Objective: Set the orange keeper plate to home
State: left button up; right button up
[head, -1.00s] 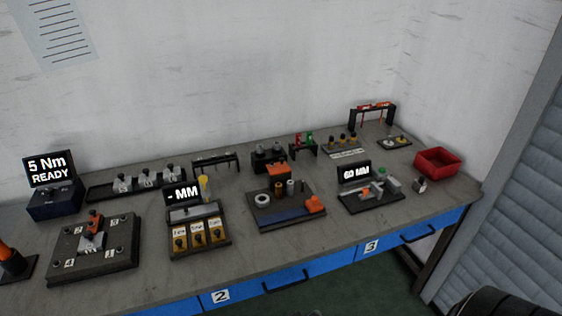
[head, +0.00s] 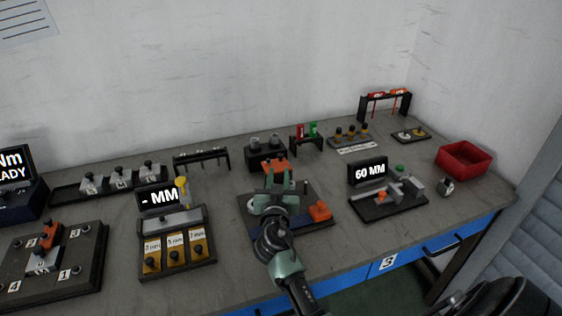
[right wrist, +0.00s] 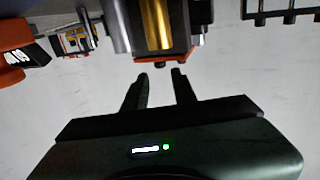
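The middle fixture (head: 330,222) is a dark base with a blue strip. An orange plate-like part (head: 274,165) shows at its back, partly hidden by my right gripper (head: 277,178). An orange block (head: 320,211) sits at its right end. I cannot tell for certain which is the keeper plate. My right gripper is above the fixture, open and empty. In the right wrist view, which is upside down, the gap between the fingertips (right wrist: 160,72) is close to an orange-edged dark part (right wrist: 150,61) with a brass cylinder (right wrist: 156,25). My left gripper is not in view.
A "60 MM" display (head: 370,173) with its gauge stands to the right, and a "- MM" display (head: 158,198) to the left. Behind are a dark block with grey cylinders (head: 268,157) and black racks. A red bin (head: 464,160) stands at the far right.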

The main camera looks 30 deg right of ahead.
aim_at(280, 157)
jog(key=x, duration=0.1)
jog(key=p+x, duration=0.1)
jog(key=x, duration=0.2)
jog(key=shift+w+d+r, duration=0.1)
jog(key=shift+w+r, duration=0.1)
jog(key=shift+r, duration=0.15)
jog(key=shift+x, duration=1.35)
jog(key=shift+f, duration=0.2)
grip_shut()
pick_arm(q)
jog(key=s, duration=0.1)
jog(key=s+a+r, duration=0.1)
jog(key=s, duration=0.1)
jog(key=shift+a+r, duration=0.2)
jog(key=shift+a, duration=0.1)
